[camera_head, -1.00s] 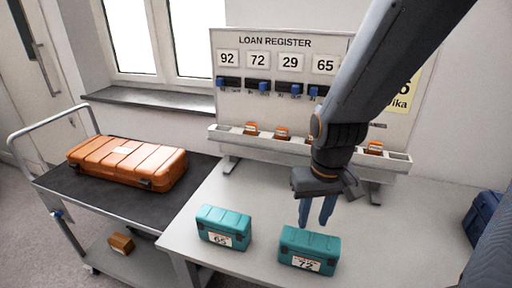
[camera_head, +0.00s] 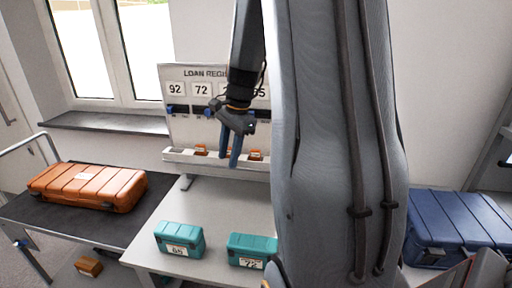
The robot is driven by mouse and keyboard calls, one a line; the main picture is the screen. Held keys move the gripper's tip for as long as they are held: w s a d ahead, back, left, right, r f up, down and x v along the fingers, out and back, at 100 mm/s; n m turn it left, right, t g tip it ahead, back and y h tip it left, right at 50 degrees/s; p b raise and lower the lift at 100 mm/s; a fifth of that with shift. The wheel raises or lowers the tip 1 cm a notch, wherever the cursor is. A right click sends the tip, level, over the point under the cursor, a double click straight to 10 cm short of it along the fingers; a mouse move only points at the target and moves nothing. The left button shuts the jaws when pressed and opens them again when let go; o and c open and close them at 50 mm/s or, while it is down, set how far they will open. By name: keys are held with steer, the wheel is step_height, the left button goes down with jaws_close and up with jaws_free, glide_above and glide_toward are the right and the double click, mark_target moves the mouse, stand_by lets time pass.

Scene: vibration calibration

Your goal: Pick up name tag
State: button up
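Small orange pieces, which look like the name tags, sit in the tray (camera_head: 178,157) along the bottom of the loan register board (camera_head: 180,128). One orange piece (camera_head: 201,150) is left of my gripper and another (camera_head: 256,155) is just right of it. My gripper (camera_head: 230,163) points down in front of the tray, its two blue fingers apart with nothing seen between them. I cannot tell how far it is from the tray. My arm hides the right part of the board and tray.
Teal cases marked 65 (camera_head: 179,239) and 72 (camera_head: 250,250) stand on the table (camera_head: 215,215). An orange case (camera_head: 88,186) lies on the trolley (camera_head: 130,230) at left. A blue case (camera_head: 455,228) is at right. The table between tray and teal cases is clear.

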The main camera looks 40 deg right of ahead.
steer(key=w+d+r+m+t+y+p, duration=0.1)
steer(key=d+r+m+p, duration=0.1)
steer(key=d+r+m, duration=0.45)
steer(key=d+r+m+t+p, duration=0.1)
steer(key=d+r+m+p, duration=0.2)
steer(key=d, duration=0.7)
steer(key=b, duration=0.6)
glide_above(257, 150)
steer(key=s+d, duration=0.2)
steer(key=shift+m, duration=0.35)
step_height(257, 150, down, 10)
steer(key=shift+a+r, duration=0.1)
steer(key=b+x, duration=0.5)
steer(key=shift+w+a+f, duration=0.1)
steer(key=shift+a+f, duration=0.1)
steer(key=shift+f, duration=0.1)
jaws_close()
